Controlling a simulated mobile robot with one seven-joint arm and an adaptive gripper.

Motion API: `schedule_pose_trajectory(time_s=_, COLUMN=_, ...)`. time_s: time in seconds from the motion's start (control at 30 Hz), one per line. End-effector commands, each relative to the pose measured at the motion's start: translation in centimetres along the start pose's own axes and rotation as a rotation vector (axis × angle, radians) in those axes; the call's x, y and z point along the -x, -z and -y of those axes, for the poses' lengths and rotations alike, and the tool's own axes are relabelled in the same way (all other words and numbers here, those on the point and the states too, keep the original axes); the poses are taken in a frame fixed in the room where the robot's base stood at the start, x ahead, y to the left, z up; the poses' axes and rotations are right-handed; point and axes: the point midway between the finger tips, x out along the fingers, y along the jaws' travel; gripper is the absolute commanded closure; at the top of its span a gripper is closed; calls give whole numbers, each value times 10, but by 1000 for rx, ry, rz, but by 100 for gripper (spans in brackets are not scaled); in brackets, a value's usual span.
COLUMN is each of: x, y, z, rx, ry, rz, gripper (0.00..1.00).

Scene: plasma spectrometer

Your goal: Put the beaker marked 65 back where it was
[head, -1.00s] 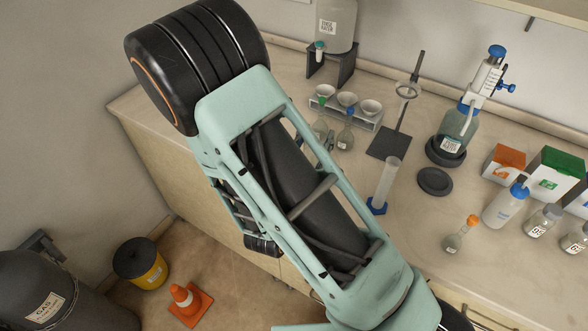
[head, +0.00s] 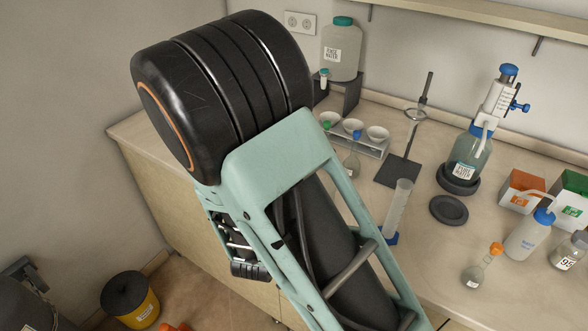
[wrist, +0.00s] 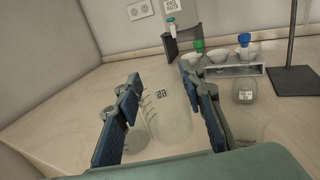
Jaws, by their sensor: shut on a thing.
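In the wrist view a clear glass beaker (wrist: 172,128) stands between the two blue-padded fingers of my gripper (wrist: 160,82). It has graduation lines and a small dark number that looks like 65, seen at an angle. My gripper is shut on it. The pale bench top (wrist: 60,115) shows around it; whether the beaker's base touches the bench I cannot tell. In the head view my arm covers the beaker and most of the gripper.
A rack with funnels (wrist: 230,69) and a flask with a blue stopper (wrist: 245,90) stand close on the right. A ring stand (head: 402,168), a measuring cylinder (head: 399,205) and an orange-stoppered flask (head: 473,273) stand farther right. Bare bench lies left in the wrist view.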

Motion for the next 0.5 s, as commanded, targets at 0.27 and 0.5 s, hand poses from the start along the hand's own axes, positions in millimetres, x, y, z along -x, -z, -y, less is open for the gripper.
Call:
schedule_pose_trajectory(time_s=0.27, x=-37, y=42, z=8, rx=3, ry=2, rz=0, gripper=96)
schedule_pose_trajectory(time_s=0.5, x=-49, y=56, z=10, rx=0, ry=0, rz=1, gripper=96)
